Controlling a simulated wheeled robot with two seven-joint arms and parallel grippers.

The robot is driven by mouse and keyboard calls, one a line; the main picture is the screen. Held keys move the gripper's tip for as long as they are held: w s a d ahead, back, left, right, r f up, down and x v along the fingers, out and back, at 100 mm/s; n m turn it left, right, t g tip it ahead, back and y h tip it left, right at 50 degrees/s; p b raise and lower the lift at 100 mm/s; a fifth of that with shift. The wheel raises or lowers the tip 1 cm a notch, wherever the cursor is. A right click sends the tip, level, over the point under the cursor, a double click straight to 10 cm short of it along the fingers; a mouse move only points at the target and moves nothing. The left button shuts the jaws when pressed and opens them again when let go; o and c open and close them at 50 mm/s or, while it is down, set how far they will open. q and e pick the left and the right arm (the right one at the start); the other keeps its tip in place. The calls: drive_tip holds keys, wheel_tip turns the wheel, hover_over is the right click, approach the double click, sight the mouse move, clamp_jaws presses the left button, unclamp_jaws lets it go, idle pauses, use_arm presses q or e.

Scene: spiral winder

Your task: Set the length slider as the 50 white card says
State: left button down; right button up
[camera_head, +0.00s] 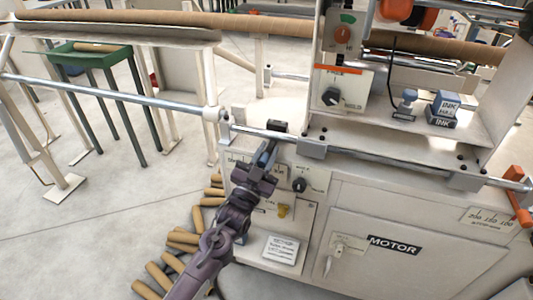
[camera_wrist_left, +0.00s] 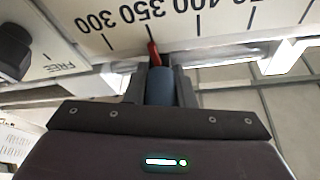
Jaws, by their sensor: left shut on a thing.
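The length slider's blue knob (camera_wrist_left: 159,88) sits between the fingers of my left gripper (camera_wrist_left: 158,85) in the left wrist view. The gripper is shut on it. A red pointer (camera_wrist_left: 153,52) rises from the slider to the printed scale (camera_wrist_left: 215,28), close to the 350 mark, between 300 and 400. In the head view my left gripper (camera_head: 265,160) is at the front panel, below the metal rail. A white card (camera_head: 281,249) hangs on the lower front panel; its text is too small to read. My right gripper is not in view.
A black dial (camera_head: 299,185) and a yellow knob (camera_head: 283,210) are on the panel close to my left gripper. The motor cabinet (camera_head: 385,270) stands to the right. Several cardboard tubes (camera_head: 183,240) lie on the floor to the left. A long rail (camera_head: 120,97) crosses the machine.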

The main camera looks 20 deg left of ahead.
use_arm(q)
drive_tip(key=d, duration=0.3)
drive_tip(key=shift+s+d, duration=0.1)
drive_tip(key=shift+d, duration=0.3)
drive_tip(key=c, duration=1.2)
unclamp_jaws()
drive_tip(key=shift+d, duration=0.15)
drive_tip(key=shift+c, duration=0.2)
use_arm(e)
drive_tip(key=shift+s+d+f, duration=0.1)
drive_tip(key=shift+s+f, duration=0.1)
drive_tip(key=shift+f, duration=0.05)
use_arm(q)
drive_tip(key=shift+f, duration=0.1)
